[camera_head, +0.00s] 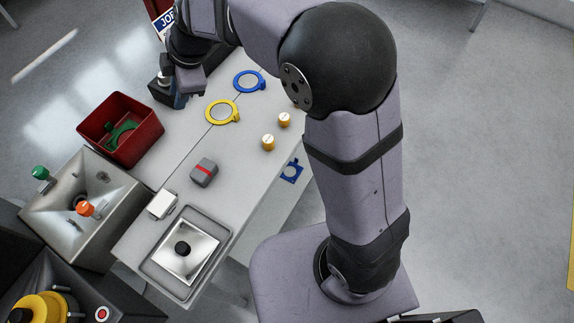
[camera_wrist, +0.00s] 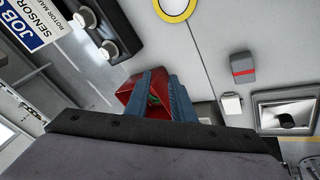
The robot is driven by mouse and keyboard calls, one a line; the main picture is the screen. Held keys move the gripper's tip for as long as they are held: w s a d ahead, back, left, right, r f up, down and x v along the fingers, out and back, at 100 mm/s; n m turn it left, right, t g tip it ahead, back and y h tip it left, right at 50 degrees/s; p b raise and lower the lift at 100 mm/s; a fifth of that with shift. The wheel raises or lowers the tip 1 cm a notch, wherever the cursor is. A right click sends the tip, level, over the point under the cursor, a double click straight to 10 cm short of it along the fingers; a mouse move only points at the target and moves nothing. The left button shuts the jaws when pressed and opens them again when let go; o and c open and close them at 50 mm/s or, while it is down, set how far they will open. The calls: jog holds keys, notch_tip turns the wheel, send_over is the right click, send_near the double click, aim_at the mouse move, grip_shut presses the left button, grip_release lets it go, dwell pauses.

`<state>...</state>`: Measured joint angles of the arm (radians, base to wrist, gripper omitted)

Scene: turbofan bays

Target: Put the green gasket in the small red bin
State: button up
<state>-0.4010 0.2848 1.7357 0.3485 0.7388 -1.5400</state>
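The green gasket (camera_head: 122,134) lies inside the red bin (camera_head: 148,158), on the left side of the table. In the wrist view the red bin (camera_wrist: 128,92) shows behind my fingers, with a bit of the green gasket (camera_wrist: 154,100) visible between them. My gripper (camera_head: 181,101) is raised beyond and to the right of the bin, apart from it. In the wrist view my two blue fingers (camera_wrist: 166,92) stand apart with nothing held between them.
A yellow ring (camera_head: 236,119) and a blue ring (camera_head: 262,84) lie on the table. A grey box with a red stripe (camera_head: 204,172), yellow-sided caps (camera_head: 268,142) and a metal tray (camera_head: 212,263) are nearer. A panel with green and orange knobs (camera_head: 108,200) stands left.

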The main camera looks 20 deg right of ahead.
jog(key=s+d+f+m+h, duration=0.1)
jog(key=s+d+f+m, duration=0.1)
jog(key=d, duration=0.3)
jog(key=s+d+f+m+g+h, duration=0.1)
jog(key=s+d+f+m, duration=0.1)
jog(key=s+d+m, duration=0.2)
jog(key=s+d+f+m, duration=0.2)
jog(key=s+d+m, duration=0.2)
jog(key=d, duration=0.3)
jog(key=shift+d+f+m+h, duration=0.15)
jog(key=shift+d+m+h, duration=0.25)
jog(key=shift+m, duration=0.2)
jog(key=s+d+f+m+g, duration=0.1)
jog(key=s+d+f+m, duration=0.1)
jog(key=s+d+m, duration=0.2)
jog(key=s+d+f+m+g+h, duration=0.1)
jog(key=s+d+m, duration=0.3)
jog(key=s, duration=0.4)
jog(key=shift+d+f+m+h, duration=0.15)
jog(key=shift+f+m+h, duration=0.15)
jog(key=shift+f, duration=0.45)
